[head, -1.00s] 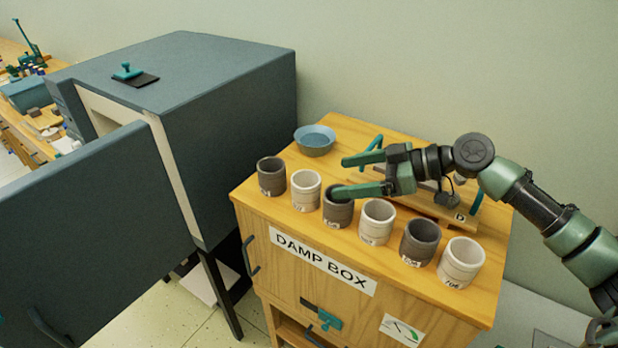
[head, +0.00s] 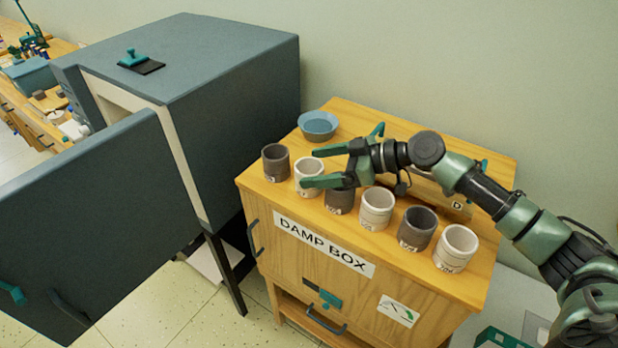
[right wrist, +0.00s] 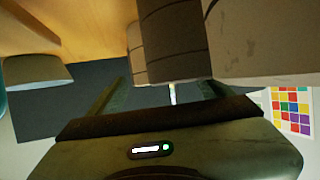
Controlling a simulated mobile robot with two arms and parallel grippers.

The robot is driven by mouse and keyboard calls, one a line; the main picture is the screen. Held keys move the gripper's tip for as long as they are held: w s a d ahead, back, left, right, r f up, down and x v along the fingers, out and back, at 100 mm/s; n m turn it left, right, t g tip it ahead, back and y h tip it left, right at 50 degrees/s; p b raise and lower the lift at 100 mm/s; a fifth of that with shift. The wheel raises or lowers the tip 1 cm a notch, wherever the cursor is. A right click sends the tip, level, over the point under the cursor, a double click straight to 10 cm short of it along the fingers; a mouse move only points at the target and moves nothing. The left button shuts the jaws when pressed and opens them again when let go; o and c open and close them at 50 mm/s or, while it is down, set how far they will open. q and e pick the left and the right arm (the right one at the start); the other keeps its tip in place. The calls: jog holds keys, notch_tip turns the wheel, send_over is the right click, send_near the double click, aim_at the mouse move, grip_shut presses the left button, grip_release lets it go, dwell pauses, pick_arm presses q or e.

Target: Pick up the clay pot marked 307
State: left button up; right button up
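Several clay pots stand in a row on the damp box, dark and pale by turns. From the left they are a dark pot (head: 276,160), a pale pot (head: 308,168), a dark pot (head: 340,205), a pale pot (head: 377,206), a dark pot (head: 418,226) and a pale pot (head: 456,246). Their front marks are too small to read surely, so I cannot tell which is 307. My right gripper (head: 312,167) is open, its fingers on either side of the second pot from the left.
The wooden damp box (head: 310,262) carries a blue bowl (head: 318,124) at its back left. A board lies behind the pots, partly hidden by my right arm. A large grey-blue kiln (head: 215,75) stands left, its door (head: 95,220) open toward me.

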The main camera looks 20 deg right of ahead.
jog(key=c, duration=1.4)
jog(key=shift+c, duration=0.2)
